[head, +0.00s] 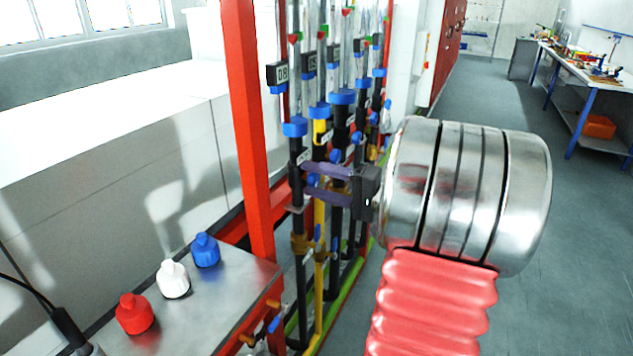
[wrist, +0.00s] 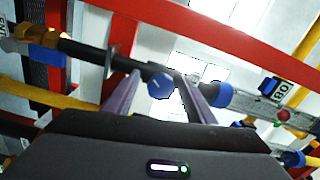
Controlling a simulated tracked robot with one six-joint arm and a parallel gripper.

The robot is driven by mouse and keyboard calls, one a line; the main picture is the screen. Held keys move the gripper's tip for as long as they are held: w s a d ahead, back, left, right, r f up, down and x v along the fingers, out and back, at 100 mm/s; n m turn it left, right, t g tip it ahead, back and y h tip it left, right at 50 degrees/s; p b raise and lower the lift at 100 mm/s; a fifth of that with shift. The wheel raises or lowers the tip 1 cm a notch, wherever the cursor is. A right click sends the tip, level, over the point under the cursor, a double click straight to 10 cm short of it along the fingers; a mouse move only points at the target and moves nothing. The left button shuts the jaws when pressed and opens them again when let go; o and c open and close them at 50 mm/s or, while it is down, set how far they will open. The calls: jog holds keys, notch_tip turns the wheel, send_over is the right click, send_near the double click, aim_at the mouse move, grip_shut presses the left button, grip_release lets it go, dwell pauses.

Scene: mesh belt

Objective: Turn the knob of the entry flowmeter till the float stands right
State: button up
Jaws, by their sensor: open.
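The nearest flowmeter is a clear upright tube (head: 295,88) with blue collars and a black tag reading 08 (head: 282,74); the tag also shows in the wrist view (wrist: 273,88). A blue knob (wrist: 160,86) sits on the black pipe under the tube. My gripper (wrist: 158,88) is open, its two purple fingers on either side of the knob, with gaps visible between. In the head view my gripper (head: 312,178) reaches this pipe from the right. Red and green marks (head: 295,37) show high on the tube; I cannot make out the float's level.
Several similar tubes and pipes stand close behind. A red post (head: 248,130) rises just left of them. Red, white and blue bottles stand on a metal table (head: 225,305) at the lower left.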

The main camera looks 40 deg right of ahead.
jog(key=v, duration=1.3)
jog(key=shift+s, duration=0.4)
jog(key=shift+c, duration=0.5)
